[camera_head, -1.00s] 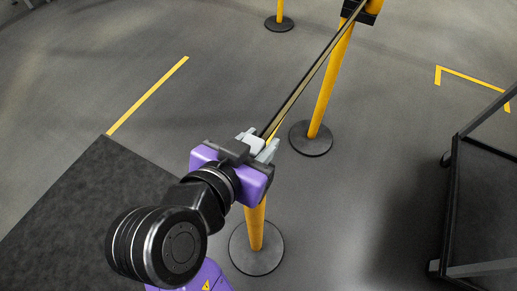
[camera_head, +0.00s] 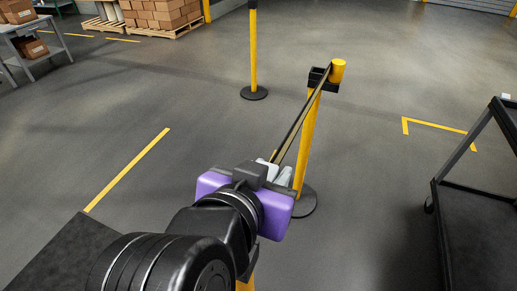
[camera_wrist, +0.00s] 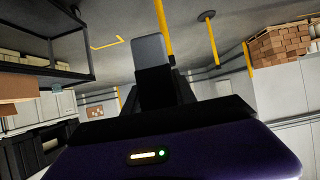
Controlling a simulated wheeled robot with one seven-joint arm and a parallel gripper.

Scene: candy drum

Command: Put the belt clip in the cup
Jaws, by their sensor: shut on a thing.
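My gripper (camera_head: 279,174) is in the lower middle of the head view, with its pale fingers shut at the near end of a dark belt (camera_head: 300,125). The belt clip is mostly hidden between the fingers. The belt runs up and away to the black fitting (camera_head: 320,80) at the top of a yellow post (camera_head: 307,135). I cannot tell which part is the cup. A piece of a nearer yellow post (camera_head: 246,284) shows below my gripper. In the wrist view a grey finger (camera_wrist: 150,50) stands up in the middle; the clip cannot be made out.
Another yellow post (camera_head: 254,50) stands on a round black base farther back. A black cart (camera_head: 478,215) stands at the right. A dark mat (camera_head: 60,262) lies at the lower left. The floor between is clear.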

